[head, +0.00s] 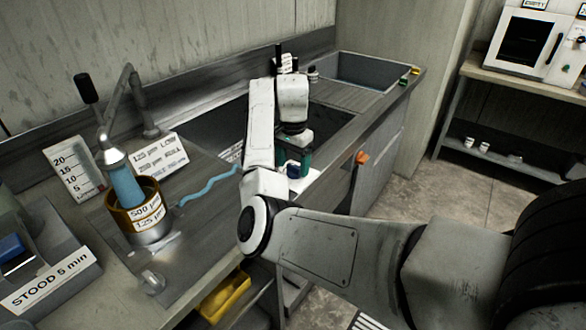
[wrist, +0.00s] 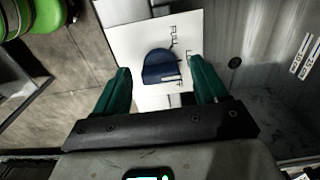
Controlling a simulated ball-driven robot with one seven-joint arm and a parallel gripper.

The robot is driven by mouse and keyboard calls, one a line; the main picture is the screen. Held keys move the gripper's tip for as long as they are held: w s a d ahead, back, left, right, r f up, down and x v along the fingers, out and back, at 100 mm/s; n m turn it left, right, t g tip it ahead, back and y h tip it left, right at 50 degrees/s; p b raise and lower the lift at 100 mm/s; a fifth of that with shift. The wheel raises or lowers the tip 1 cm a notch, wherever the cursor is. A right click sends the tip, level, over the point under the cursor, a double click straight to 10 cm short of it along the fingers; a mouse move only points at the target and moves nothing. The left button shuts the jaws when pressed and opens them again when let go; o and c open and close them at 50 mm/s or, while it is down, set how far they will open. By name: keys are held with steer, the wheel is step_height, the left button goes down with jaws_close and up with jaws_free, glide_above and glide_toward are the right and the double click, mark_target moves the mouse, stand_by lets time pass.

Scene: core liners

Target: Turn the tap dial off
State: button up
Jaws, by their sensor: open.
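The tap dial (wrist: 158,68) is a dark blue rounded knob on a white plate (wrist: 125,38) with black lettering, partly readable as "FULL". My gripper (wrist: 160,76) is open, its two green fingers on either side of the dial in the wrist view, with space between each finger and the knob. I cannot tell the height between fingertips and plate. In the head view my gripper (head: 293,168) points down by the sink's front edge, and its fingers and wrist mostly hide the dial. A tap (head: 110,135) runs a blue stream (head: 126,187) into the sieve stack.
The sieve stack (head: 147,232) stands on the left drainboard near a "STOOD 5 min" card (head: 50,282). A sink basin (head: 335,122) lies behind my arm. An orange object (head: 362,157) sticks out from the cabinet front.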

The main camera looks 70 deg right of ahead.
steer(key=shift+f, duration=0.8)
steer(key=shift+c, duration=0.2)
steer(key=c, duration=0.9)
